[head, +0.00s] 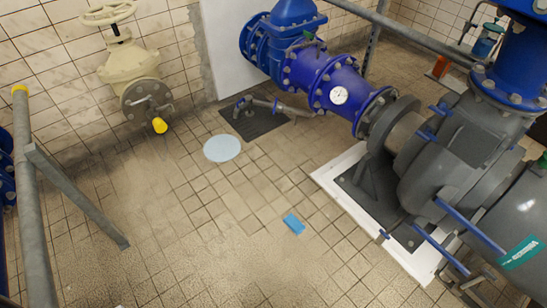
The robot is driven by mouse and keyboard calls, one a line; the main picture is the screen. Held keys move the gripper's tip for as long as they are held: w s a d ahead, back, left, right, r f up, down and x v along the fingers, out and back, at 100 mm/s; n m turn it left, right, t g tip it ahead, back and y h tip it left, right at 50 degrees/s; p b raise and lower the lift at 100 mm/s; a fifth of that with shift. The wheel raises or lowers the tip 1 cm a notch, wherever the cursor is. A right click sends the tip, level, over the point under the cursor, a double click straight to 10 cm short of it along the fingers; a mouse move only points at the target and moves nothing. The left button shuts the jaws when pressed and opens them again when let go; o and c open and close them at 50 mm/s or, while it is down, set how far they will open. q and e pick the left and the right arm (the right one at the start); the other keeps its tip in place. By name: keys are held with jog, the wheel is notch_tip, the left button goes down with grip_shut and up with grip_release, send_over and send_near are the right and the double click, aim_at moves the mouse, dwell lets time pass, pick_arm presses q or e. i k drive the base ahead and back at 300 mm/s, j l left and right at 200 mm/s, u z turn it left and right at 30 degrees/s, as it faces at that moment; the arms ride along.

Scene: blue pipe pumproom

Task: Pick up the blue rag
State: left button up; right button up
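A small bright blue rectangular piece, which looks like the blue rag (294,224), lies flat on the tiled floor right of the picture's centre. It is left of the pump's white-edged base and apart from it. Nothing covers it. Neither of my grippers shows in the head view.
A grey pump (455,150) stands on the right, joined to a blue pipe (325,82) with a gauge. A pale blue disc (222,148) lies on the floor. A beige valve (130,65) is at the back left, and a grey rail (33,200) at the left. The front floor is clear.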

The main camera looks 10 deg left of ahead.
aim_at(294, 223)
jog(key=i+j+z, duration=0.3)
jog(key=i+j, duration=0.15)
jog(key=j, duration=0.15)
jog(key=i+j+z, duration=0.3)
jog(key=j, duration=0.35)
